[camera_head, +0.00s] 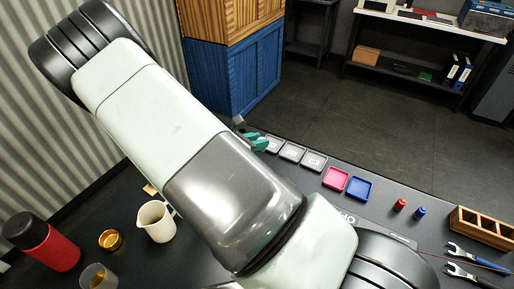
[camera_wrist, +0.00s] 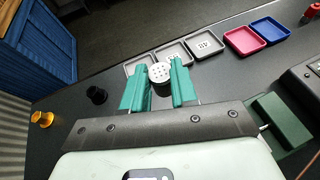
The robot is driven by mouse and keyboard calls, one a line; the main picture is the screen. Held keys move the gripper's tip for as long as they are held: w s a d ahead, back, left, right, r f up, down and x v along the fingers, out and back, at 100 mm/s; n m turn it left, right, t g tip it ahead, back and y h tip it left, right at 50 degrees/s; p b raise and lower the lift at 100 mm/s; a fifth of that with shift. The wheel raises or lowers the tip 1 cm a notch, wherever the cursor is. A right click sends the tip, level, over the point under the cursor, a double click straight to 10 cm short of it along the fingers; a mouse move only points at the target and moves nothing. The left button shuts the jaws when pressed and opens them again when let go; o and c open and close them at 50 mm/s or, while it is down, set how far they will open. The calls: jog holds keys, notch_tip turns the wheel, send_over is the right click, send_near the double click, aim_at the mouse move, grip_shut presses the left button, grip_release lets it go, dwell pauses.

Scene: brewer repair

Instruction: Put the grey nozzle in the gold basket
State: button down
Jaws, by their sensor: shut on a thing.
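My gripper (camera_wrist: 160,83) has teal fingers, shut on the grey nozzle (camera_wrist: 161,73), a pale round piece with a perforated face and a darker side. The nozzle is held between the fingertips, above the dark table. In the head view my arm hides most of the gripper (camera_head: 258,142), and the nozzle cannot be made out there. The gold basket (camera_head: 110,240) looks like a small open gold cup on the table at the lower left, apart from the gripper. A gold item, likely the basket, also shows at the wrist view's left edge (camera_wrist: 42,119).
Near the basket stand a white pitcher (camera_head: 156,221), a red bottle (camera_head: 56,244) and a cup with gold inside (camera_head: 97,277). A black piece (camera_wrist: 97,94) lies left of the fingers. Grey trays (camera_head: 292,151), a pink tray (camera_head: 335,179) and a blue tray (camera_head: 359,188) line the far edge.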

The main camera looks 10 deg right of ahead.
jog(key=a+r+n+t+y, duration=0.1)
jog(key=a+n+t+y, duration=0.35)
jog(key=a, duration=0.85)
jog(key=n+t+y, duration=0.1)
jog(key=n+y, duration=1.3)
send_over(115, 247)
jog(key=shift+w+a+f, duration=0.15)
jog(key=shift+f, duration=1.75)
jog(key=shift+w+a+f, duration=0.1)
jog(key=shift+f, duration=1.8)
